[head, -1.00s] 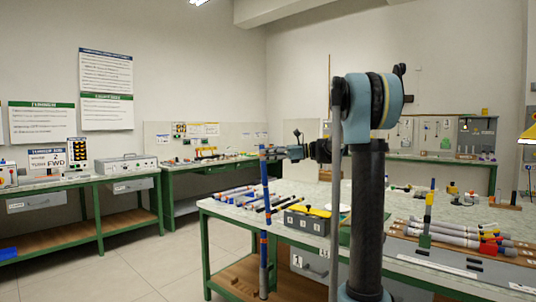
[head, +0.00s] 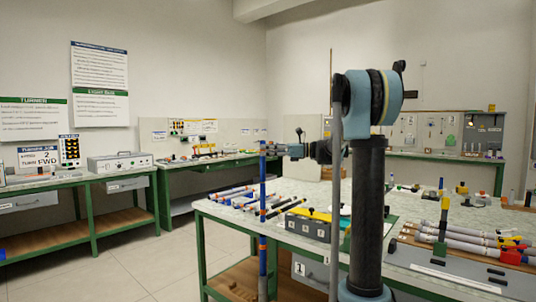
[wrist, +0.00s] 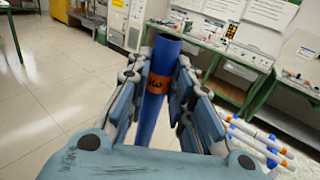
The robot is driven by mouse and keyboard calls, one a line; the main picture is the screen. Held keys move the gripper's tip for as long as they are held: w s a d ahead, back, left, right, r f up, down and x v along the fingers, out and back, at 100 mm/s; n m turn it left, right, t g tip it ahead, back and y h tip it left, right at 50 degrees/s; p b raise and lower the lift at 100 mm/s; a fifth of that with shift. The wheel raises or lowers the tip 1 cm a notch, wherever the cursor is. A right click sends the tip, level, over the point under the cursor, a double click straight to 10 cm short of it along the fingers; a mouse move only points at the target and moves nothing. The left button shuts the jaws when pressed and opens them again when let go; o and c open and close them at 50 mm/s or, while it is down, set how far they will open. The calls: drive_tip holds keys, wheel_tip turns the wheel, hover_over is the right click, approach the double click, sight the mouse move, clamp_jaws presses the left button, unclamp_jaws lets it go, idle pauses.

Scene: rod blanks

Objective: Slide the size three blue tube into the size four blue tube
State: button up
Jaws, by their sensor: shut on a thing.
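My gripper (wrist: 157,88) is shut on a blue tube (wrist: 167,46) with an orange band. Its near end is open, and the mark on the band is too small to read surely. In the head view my gripper (head: 266,150) is small and holds the upright blue tube (head: 263,176) beside the table's left corner. Orange bands show lower down, and I cannot tell whether the lower length is a second tube. Several blue and white tubes (head: 229,193) lie on the table; in the wrist view, tubes (wrist: 258,141) lie at right. Sizes are unreadable.
The green-framed table (head: 222,214) is close in front, with a grey numbered block (head: 308,226) on it. Pale rods (head: 460,238) lie on a board at right. Workbenches (head: 130,172) line the walls. The floor (head: 115,258) at left is clear.

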drive_tip(key=shift+f, duration=2.85)
drive_tip(key=shift+s, duration=0.1)
